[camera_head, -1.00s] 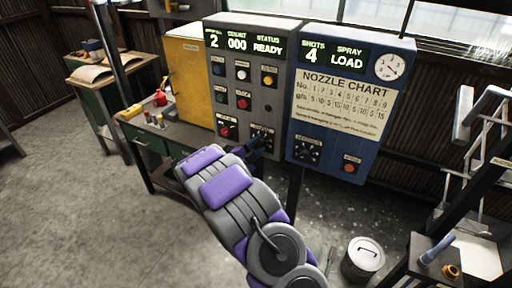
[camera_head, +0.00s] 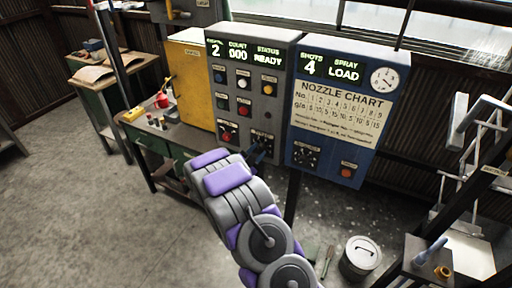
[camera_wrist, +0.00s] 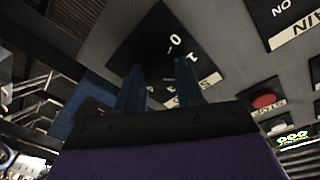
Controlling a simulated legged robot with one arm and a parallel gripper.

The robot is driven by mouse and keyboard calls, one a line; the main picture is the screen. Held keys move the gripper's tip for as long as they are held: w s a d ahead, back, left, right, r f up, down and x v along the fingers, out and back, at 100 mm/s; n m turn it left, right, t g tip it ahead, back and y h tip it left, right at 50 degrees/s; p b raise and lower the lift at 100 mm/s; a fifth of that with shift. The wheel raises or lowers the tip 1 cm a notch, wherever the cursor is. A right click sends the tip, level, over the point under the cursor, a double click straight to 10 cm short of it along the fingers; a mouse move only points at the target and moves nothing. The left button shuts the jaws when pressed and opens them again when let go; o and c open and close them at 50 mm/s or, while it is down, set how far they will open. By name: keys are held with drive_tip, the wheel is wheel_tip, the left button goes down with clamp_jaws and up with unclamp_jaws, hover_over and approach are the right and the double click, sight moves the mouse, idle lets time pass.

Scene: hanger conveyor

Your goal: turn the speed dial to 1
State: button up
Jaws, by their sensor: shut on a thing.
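The speed dial (camera_head: 262,137) is at the lower right of the grey control panel (camera_head: 277,95), and my arm partly covers it. In the wrist view its black plate (camera_wrist: 150,38) shows the marks 0 and 1, with other marks and the label partly hidden. My gripper (camera_wrist: 160,82) is shut on the dial's knob, one blue finger on each side; the knob itself is dark and its pointing is hard to tell. My gripper also shows in the head view (camera_head: 258,154). The panel display (camera_head: 215,49) reads 2, with count 000 and status READY.
A blue panel (camera_head: 340,110) with a nozzle chart and another dial (camera_head: 306,156) stands close on the right. A red button (camera_wrist: 264,101) and other controls sit near the speed dial. A yellow cabinet (camera_head: 188,85) is on the left, and a metal can (camera_head: 361,257) stands on the floor.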

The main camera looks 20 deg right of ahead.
drive_tip(key=shift+s+f+n+p, duration=0.1)
drive_tip(key=shift+f+n+p, duration=0.05)
drive_tip(key=shift+n+p, duration=2)
drive_tip(key=shift+n+t, duration=0.3)
drive_tip(key=shift+n, duration=0.05)
drive_tip(key=o, duration=1)
drive_tip(key=v, duration=1.7)
drive_tip(key=shift+a+f, duration=0.1)
drive_tip(key=shift+a, duration=0.1)
